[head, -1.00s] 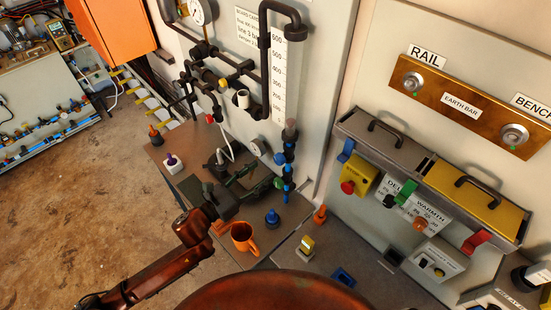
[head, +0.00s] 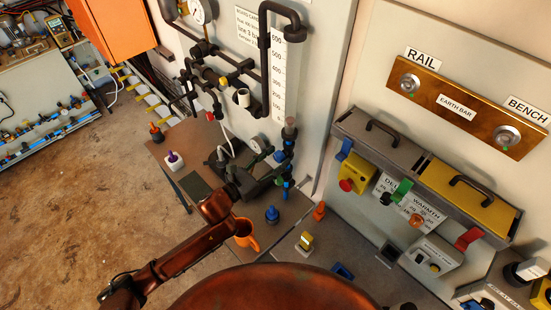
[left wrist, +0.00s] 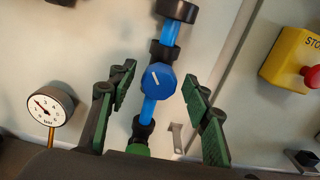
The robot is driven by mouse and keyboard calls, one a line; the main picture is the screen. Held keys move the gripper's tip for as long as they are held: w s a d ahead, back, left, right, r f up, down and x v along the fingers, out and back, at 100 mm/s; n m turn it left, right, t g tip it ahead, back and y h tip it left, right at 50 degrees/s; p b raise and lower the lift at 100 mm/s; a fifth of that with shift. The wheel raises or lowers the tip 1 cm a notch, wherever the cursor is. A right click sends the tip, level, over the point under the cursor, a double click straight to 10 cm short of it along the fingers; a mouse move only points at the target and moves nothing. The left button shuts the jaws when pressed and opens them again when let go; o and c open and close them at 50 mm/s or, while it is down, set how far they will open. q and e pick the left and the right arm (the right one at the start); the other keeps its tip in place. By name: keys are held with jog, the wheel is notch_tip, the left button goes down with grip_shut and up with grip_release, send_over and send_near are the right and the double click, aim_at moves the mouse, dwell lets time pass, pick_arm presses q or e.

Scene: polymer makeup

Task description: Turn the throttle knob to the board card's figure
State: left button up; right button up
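The blue knob (left wrist: 158,79), likely the throttle, sits on a blue pipe. In the head view the blue fittings (head: 280,156) are partly hidden by my gripper. My left gripper (head: 266,168) is at the pipe. In the left wrist view its green-padded fingers (left wrist: 158,92) are open, one each side of the knob, with gaps. The board card (head: 246,24) is on the panel; "line 3 bar" seems to be on it, the rest too small.
A round gauge (left wrist: 48,105) is left of the knob. A yellow box with a red stop button (left wrist: 310,76) is to the right.

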pick_arm(q)
jog(key=c, duration=1)
